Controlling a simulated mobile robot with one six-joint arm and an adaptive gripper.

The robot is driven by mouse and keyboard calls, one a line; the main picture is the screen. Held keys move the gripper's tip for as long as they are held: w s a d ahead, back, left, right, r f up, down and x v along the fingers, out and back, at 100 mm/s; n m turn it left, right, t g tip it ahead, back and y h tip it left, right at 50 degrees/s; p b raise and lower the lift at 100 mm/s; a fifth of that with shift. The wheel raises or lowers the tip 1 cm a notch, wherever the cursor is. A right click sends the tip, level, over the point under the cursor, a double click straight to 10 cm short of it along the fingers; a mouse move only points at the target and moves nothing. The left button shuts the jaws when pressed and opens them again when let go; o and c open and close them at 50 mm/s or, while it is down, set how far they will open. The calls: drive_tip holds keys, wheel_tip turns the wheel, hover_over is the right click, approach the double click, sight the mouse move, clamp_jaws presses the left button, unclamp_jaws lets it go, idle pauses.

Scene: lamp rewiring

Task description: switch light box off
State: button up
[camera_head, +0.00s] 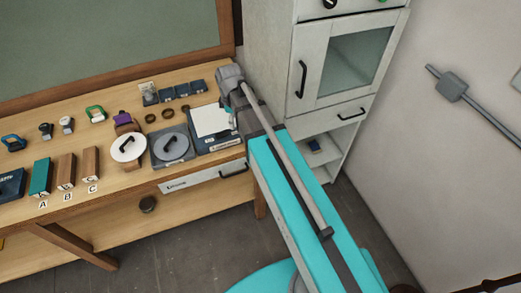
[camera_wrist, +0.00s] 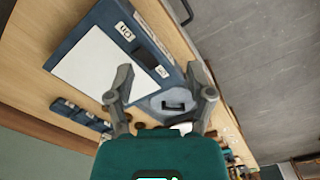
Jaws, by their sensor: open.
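The light box (camera_wrist: 90,62) is a dark blue case with a white panel on top. In the wrist view it lies on the table at the upper left, ahead of my gripper. Its edge strip carries a dark switch (camera_wrist: 144,52) between two small white labels, one seeming to read ON; I cannot tell the switch's position. In the head view the light box (camera_head: 211,121) sits at the table's right end, partly hidden by my arm. My gripper (camera_wrist: 161,72) is open and empty, its fingers spread over the strip's lower end; I cannot tell whether they touch it.
A grey plate with a round lid and black handle (camera_head: 172,146) stands just left of the light box. Small blue blocks (camera_head: 182,90) lie behind it. A white cabinet (camera_head: 305,70) rises at the right. The table's front edge is near the box.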

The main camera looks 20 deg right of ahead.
drive_tip(key=s+d+f+m+b, duration=0.4)
drive_tip(key=s+d+m, duration=0.2)
drive_tip(key=s+m, duration=0.6)
drive_tip(key=shift+d+m, duration=0.15)
drive_tip(key=shift+m, duration=0.15)
drive_tip(key=shift+f, duration=0.1)
idle(1.6)
